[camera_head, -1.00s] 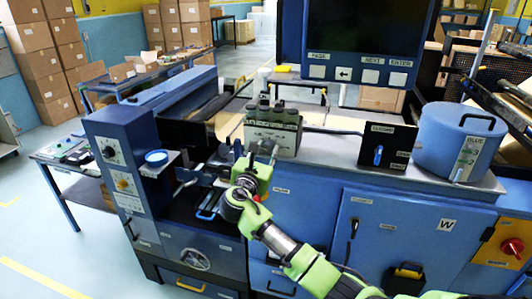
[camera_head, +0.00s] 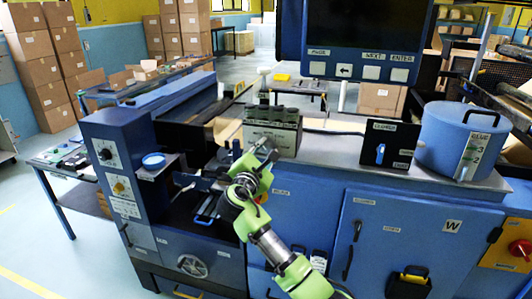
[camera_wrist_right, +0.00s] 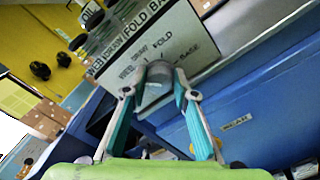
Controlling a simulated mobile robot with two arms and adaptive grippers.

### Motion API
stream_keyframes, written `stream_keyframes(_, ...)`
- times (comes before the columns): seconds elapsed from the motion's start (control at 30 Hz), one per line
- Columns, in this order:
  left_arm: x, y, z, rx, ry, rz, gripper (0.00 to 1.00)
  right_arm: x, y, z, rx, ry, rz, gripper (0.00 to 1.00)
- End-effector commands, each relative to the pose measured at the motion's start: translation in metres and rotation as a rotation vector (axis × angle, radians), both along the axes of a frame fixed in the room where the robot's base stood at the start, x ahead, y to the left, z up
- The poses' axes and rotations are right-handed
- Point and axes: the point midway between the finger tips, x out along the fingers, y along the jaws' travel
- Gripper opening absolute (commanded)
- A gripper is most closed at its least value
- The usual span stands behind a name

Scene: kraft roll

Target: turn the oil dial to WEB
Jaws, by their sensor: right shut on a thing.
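The oil box (camera_head: 285,139) is a pale panel with a dark top, standing on the machine's deck in the head view. My right gripper (camera_head: 264,148) is at the front of this box. In the wrist view its fingertips (camera_wrist_right: 160,72) are shut on the dark round oil dial (camera_wrist_right: 157,85). The fingers cover part of the dial, and I cannot tell which word it points to. My left gripper is not in view.
A closure box with a blue lever (camera_head: 380,153) and a blue glue pot (camera_head: 462,138) stand to the right on the deck. A blue control column (camera_head: 118,170) rises on the left. A screen with buttons (camera_head: 370,40) hangs above.

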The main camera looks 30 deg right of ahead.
Motion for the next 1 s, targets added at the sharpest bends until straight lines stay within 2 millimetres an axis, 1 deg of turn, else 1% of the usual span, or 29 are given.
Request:
stream_keyframes(0.4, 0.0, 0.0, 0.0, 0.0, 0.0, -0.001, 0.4, 0.0, -0.001, 0.003, 0.003, -0.01, 0.0, 0.04)
stream_keyframes(0.43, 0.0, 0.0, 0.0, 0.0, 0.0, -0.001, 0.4, 0.0, -0.001, 0.003, 0.003, -0.01, 0.0, 0.31)
stream_keyframes(0.47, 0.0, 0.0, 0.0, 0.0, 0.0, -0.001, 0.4, 0.0, -0.001, 0.003, 0.003, -0.01, 0.0, 0.39)
stream_keyframes(0.5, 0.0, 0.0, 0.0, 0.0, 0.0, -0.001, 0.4, 0.0, -0.001, 0.003, 0.003, -0.009, -0.001, 0.42)
stream_keyframes(0.83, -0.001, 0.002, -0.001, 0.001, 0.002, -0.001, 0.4, -0.001, 0.001, 0.001, 0.003, -0.006, 0.0, 0.42)
stream_keyframes(0.93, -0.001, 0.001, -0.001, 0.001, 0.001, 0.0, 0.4, -0.006, 0.007, 0.001, 0.004, -0.007, 0.001, 0.42)
stream_keyframes(1.0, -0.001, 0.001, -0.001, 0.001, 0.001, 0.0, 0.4, -0.012, 0.016, 0.001, 0.004, -0.007, 0.002, 0.42)
